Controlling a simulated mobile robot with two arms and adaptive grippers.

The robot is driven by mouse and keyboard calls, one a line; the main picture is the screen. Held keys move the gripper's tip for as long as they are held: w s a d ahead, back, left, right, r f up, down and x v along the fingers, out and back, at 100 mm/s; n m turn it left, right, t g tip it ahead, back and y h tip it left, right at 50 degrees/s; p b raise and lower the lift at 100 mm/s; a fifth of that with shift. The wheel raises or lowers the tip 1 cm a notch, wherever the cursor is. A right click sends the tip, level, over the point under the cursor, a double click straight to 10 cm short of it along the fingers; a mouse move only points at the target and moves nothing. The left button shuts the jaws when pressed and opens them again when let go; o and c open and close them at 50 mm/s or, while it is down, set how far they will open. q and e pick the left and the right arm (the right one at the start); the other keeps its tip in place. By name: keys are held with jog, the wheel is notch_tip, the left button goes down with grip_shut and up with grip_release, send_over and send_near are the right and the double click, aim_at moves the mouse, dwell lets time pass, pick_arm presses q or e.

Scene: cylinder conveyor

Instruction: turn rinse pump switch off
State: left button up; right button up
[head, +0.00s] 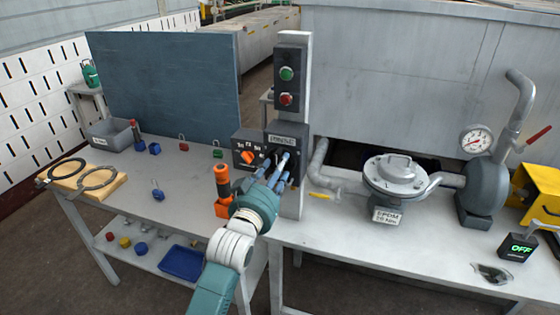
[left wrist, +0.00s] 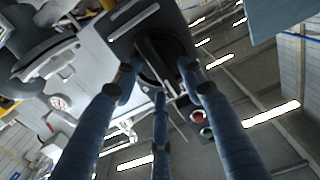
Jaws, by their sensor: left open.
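The rinse pump switch is a dark box (head: 287,138) with a pale label, low on the grey post. Its black rotary knob (left wrist: 158,58) shows in the left wrist view, and is mostly hidden behind my fingers in the head view. My left gripper (head: 278,164) is open right in front of the box. In the left wrist view its blue fingers (left wrist: 160,85) spread around the knob, one on each side and one below. I cannot tell whether they touch it. My right gripper is not in view.
A box with an orange knob (head: 248,157) is just left of the switch. Green (head: 286,74) and red (head: 286,99) buttons are above. An orange-black tool (head: 222,190) stands close by my wrist. A small display (head: 517,247) at the right reads OFF. Grey piping fills the right table.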

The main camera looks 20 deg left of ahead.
pick_arm(q)
jog(key=shift+w, duration=1.15)
grip_shut()
